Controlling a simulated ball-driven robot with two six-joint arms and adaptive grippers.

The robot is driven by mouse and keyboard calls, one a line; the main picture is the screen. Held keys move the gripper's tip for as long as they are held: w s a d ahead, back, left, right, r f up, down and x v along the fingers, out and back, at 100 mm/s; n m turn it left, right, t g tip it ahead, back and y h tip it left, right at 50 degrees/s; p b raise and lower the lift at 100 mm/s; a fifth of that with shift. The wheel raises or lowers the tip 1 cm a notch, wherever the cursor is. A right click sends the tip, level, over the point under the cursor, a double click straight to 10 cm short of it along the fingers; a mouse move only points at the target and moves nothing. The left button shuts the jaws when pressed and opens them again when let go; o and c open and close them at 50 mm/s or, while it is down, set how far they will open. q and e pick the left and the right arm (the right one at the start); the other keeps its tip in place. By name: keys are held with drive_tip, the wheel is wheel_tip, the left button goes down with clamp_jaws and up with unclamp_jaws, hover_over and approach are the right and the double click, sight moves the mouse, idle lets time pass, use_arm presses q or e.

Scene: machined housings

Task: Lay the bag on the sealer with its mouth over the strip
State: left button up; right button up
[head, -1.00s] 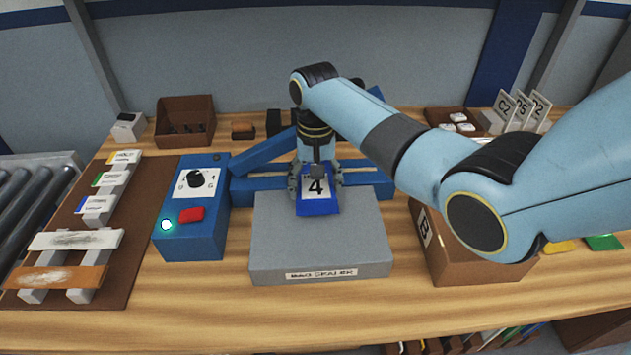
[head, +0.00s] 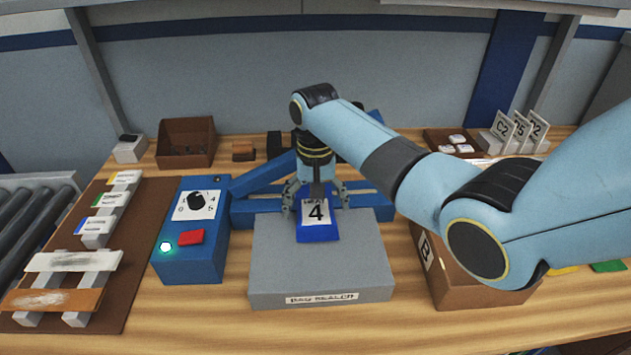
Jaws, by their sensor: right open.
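The blue bag (head: 317,234) with a white label marked 4 lies on the grey bed of the bag sealer (head: 270,262). Its far end reaches toward the blue bar (head: 262,206) at the back of the bed; my gripper partly hides that end, so I cannot tell whether the mouth is over the strip. My right gripper (head: 316,204) is over the bag's far end, its fingers spread wide to either side of the bag. My left gripper is not in view.
A blue control box (head: 191,262) with a dial, red button and lit green lamp stands left of the sealer. A raised blue arm (head: 262,175) slants behind the bed. A cardboard box (head: 463,290) stands at the right, under my right arm.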

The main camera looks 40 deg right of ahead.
sight(316, 213)
wheel_tip(316, 213, up, 12)
drive_tip(key=shift+f, duration=0.25)
idle(0.5)
